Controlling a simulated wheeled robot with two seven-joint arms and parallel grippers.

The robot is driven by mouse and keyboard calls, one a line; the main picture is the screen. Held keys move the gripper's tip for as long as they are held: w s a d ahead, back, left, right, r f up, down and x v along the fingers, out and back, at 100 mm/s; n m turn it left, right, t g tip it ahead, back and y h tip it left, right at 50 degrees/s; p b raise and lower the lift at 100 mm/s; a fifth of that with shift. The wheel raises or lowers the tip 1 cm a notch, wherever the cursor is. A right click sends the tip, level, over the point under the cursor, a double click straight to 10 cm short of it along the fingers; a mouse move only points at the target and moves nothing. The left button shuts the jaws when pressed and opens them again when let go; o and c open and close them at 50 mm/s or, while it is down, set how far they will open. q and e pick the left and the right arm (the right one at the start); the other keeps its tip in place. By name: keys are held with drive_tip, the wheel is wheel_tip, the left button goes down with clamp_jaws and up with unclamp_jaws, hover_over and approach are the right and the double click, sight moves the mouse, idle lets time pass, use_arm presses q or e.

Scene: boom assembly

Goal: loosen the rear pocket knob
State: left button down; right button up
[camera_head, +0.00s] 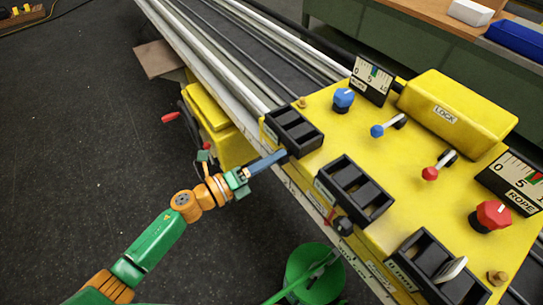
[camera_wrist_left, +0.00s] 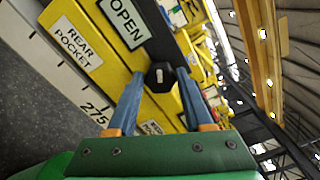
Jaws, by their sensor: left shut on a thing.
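The rear pocket knob is the small black knob (camera_wrist_left: 160,76) between my left gripper's blue fingers in the left wrist view. It sits on the yellow side face by the white REAR POCKET label (camera_wrist_left: 72,43) and the OPEN label (camera_wrist_left: 123,20). My left gripper (camera_head: 284,155) is shut on this knob, at the near side of the yellow console (camera_head: 320,110). In the head view the fingers hide the knob. The black rear pocket block (camera_head: 295,130) stands just above the fingertips. My right gripper is not in view.
Two more black slotted blocks, a middle one (camera_head: 355,190) and a near one (camera_head: 437,265), sit along the console edge. Another dark knob (camera_head: 342,226) sticks out below the middle block. A blue knob (camera_head: 343,98) and red knob (camera_head: 491,215) stand on top. Dark floor lies left.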

use_arm(q)
drive_tip(key=shift+s+d+f+n+p, duration=0.15)
drive_tip(key=shift+n+p, duration=0.95)
drive_tip(key=shift+n, duration=3.9)
drive_tip(key=shift+w+a+f+n+p, duration=0.15)
drive_tip(key=shift+n+p, duration=0.9)
drive_tip(key=shift+n, duration=3.95)
drive_tip(key=shift+s+d, duration=0.1)
drive_tip(key=shift+c, duration=1.5)
unclamp_jaws()
drive_tip(key=v, duration=0.7)
drive_tip(key=shift+b, duration=0.3)
